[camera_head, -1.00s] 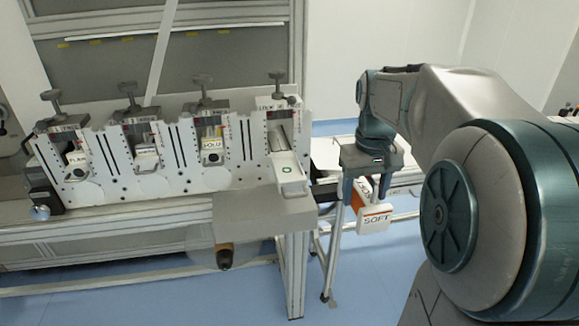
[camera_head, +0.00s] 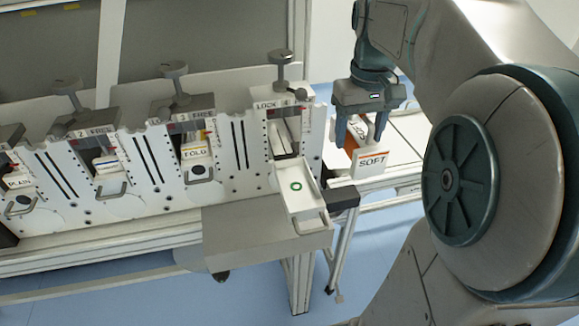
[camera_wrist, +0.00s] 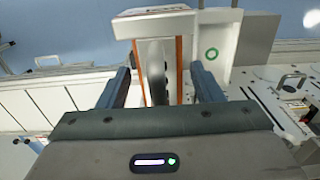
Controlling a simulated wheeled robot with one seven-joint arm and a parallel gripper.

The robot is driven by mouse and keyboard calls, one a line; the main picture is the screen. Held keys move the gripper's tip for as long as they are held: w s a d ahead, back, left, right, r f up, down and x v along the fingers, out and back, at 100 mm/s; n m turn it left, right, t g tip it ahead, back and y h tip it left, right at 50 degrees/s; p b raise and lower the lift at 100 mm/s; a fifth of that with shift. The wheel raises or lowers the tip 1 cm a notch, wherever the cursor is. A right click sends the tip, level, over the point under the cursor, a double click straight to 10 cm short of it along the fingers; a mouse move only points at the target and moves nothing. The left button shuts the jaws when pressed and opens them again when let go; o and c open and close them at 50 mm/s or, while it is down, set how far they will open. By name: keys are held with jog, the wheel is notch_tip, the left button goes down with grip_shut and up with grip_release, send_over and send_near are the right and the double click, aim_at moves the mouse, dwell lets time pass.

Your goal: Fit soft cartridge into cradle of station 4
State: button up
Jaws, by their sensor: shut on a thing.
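The soft cartridge (camera_head: 372,163) is a white block with an orange edge and the label SOFT. My gripper (camera_head: 360,146) is shut on it and holds it in the air, to the right of the rightmost station. In the wrist view the cartridge (camera_wrist: 155,25) sits between my two fingers (camera_wrist: 160,88). The rightmost station, marked LOCK, has its white cradle (camera_head: 303,203) pulled out toward the front. The cradle shows a green ring and holds no cartridge. The cradle also shows in the wrist view (camera_wrist: 212,72), beside the cartridge.
Other stations to the left hold cartridges, one labelled FOLD (camera_head: 196,160) and one PLAIN (camera_head: 18,180). A clamp knob (camera_head: 281,57) stands above the rightmost station. A grey plate (camera_head: 262,238) juts out below the cradle. A light bench (camera_head: 410,145) lies behind the held cartridge.

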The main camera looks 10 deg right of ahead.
jog(key=shift+w+a, duration=0.15)
jog(key=shift+w, duration=0.2)
jog(key=shift+w+a+f+p, duration=0.5)
jog(key=shift+w+a+f, duration=0.2)
jog(key=shift+a+f, duration=1.1)
jog(key=shift+w+a+f+p, duration=0.45)
jog(key=shift+w+a+f, duration=0.2)
jog(key=shift+a+f, duration=1.1)
jog(key=shift+w+a+f+p, duration=0.5)
jog(key=shift+w+a+f, duration=0.2)
jog(key=shift+a+f, duration=1.05)
jog(key=shift+d+f, duration=0.1)
jog(key=shift+f, duration=0.05)
jog(key=shift+f, duration=0.15)
jog(key=o, duration=1.3)
